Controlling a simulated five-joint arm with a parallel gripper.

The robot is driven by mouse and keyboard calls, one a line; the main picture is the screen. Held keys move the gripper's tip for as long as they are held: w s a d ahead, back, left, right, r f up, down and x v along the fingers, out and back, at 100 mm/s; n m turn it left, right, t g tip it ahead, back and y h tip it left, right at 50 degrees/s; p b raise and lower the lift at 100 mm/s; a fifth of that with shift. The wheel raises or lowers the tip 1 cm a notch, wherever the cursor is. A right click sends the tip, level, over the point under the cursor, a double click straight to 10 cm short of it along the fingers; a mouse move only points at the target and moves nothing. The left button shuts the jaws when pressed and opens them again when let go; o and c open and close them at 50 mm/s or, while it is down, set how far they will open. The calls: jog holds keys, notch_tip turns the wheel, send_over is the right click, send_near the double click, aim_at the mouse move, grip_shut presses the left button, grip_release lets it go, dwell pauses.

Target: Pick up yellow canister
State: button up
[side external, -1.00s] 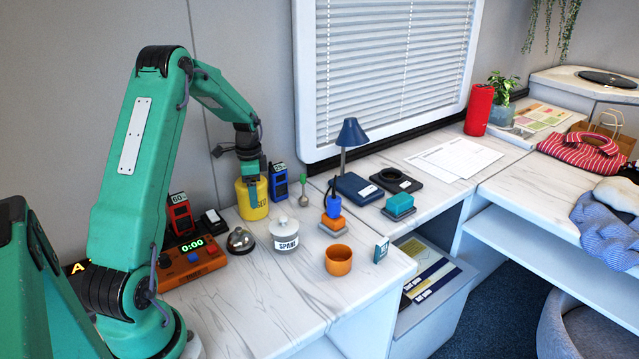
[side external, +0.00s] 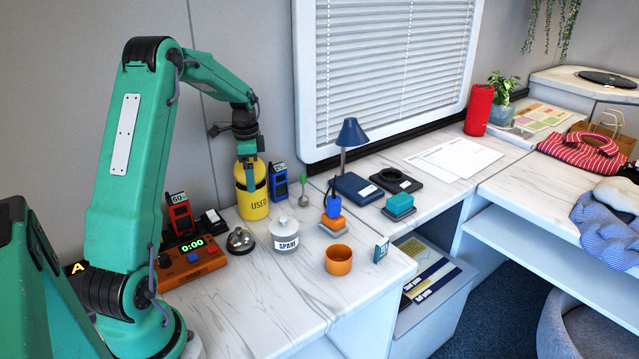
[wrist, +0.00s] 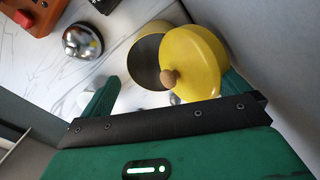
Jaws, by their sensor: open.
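The yellow canister (side external: 253,203), labelled "USED", stands on the white marbled desk at the back left, by the wall. Its yellow lid (side external: 252,171) sits raised and tilted at its top. In the wrist view the lid (wrist: 203,62) with a wooden knob leans aside, and the canister's dark inside (wrist: 148,60) shows. My gripper (side external: 249,178) is open at the canister's top. In the wrist view its green fingers (wrist: 168,95) are spread, with the lid by the right finger. Whether the finger touches the lid I cannot tell.
A white "SPARE" jar (side external: 286,238), a silver bell (side external: 240,241) and an orange cup (side external: 338,260) stand in front. A blue device (side external: 278,182) stands close right of the canister, a red one (side external: 180,214) to its left. The front desk area is clear.

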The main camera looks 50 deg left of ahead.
jog(key=shift+r, duration=1)
jog(key=shift+r, duration=0.1)
notch_tip(320, 180, up, 7)
jog(key=n, duration=2.1)
send_near(253, 198)
jog(key=shift+w+a+f, duration=0.3)
jog(key=shift+a+f, duration=0.2)
jog(key=shift+a, duration=0.15)
jog(key=shift+w+a+f, duration=0.35)
jog(key=shift+a+f, duration=0.2)
jog(key=shift+a, duration=0.1)
jog(key=shift+w+a+f, duration=0.3)
jog(key=shift+a+f, duration=0.2)
jog(key=shift+a, duration=0.15)
jog(key=shift+f, duration=0.1)
jog(key=shift+s+f, duration=0.15)
jog(key=shift+f, duration=2.35)
jog(key=shift+c, duration=0.4)
